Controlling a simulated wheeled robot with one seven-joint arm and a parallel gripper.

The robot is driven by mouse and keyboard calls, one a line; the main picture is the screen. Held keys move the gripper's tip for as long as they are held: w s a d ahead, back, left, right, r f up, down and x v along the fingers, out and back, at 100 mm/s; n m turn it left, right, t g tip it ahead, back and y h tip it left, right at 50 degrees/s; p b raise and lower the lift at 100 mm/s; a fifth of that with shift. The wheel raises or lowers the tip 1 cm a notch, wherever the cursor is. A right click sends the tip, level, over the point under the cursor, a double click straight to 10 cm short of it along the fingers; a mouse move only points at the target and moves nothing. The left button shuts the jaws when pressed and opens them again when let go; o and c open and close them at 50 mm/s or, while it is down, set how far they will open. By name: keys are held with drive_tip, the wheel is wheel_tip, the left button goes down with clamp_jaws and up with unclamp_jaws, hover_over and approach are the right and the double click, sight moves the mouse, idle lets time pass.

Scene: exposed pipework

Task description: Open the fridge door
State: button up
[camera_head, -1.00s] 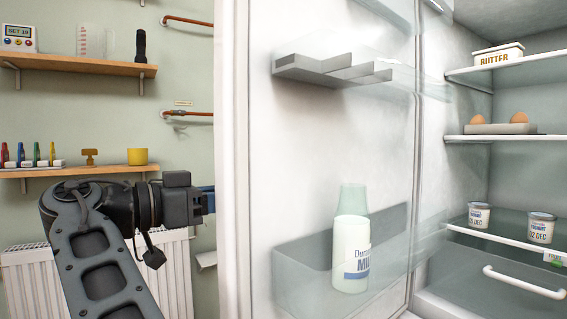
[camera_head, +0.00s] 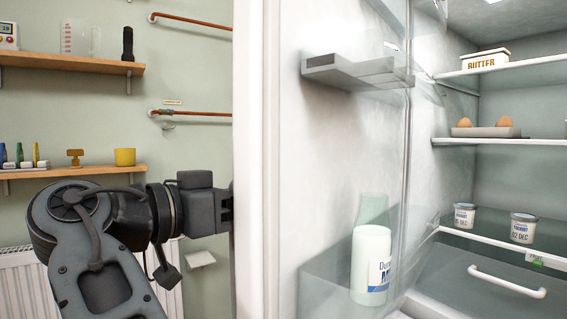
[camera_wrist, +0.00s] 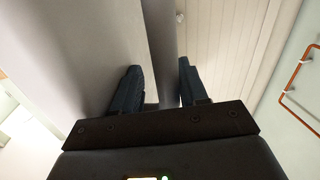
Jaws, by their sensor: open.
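The fridge door (camera_head: 330,150) stands open in the head view, its inner side with shelves facing me and its edge (camera_head: 258,160) running upright left of the middle. The fridge inside (camera_head: 455,185) shows at the right. My gripper (camera_wrist: 158,85) is open in the wrist view, its two dark fingers apart. The grey door surface (camera_wrist: 105,50) and a long grey bar (camera_wrist: 162,40) lie beyond and between the fingers. I cannot tell whether the fingers touch them. In the head view the fingertips are hidden behind the door's edge.
A milk bottle (camera_head: 371,265) stands in the lower door bin. Butter (camera_head: 485,60), eggs (camera_head: 487,124) and yogurt pots (camera_head: 523,228) stand on fridge shelves. Left are wall shelves (camera_head: 70,70), copper pipes (camera_head: 190,113) and a white radiator (camera_head: 25,280).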

drive_tip(key=w+d+r+m+g+h, duration=0.1)
drive_tip(key=w+d+r, duration=0.1)
drive_tip(key=d+r, duration=0.3)
drive_tip(key=shift+w+d+r+m, duration=0.15)
drive_tip(key=shift+d+r+m, duration=0.25)
drive_tip(key=shift+r, duration=0.25)
drive_tip(key=s+a+f+n, duration=0.1)
drive_tip(key=a+f, duration=0.2)
drive_tip(key=a, duration=0.4)
drive_tip(key=s+a+f+t+y+b, duration=0.1)
drive_tip(key=a+f, duration=0.1)
drive_tip(key=a, duration=0.5)
drive_tip(key=shift+a+f+n, duration=0.25)
drive_tip(key=shift+f+n, duration=0.15)
drive_tip(key=shift+w+d+f, duration=0.1)
drive_tip(key=shift+f, duration=0.1)
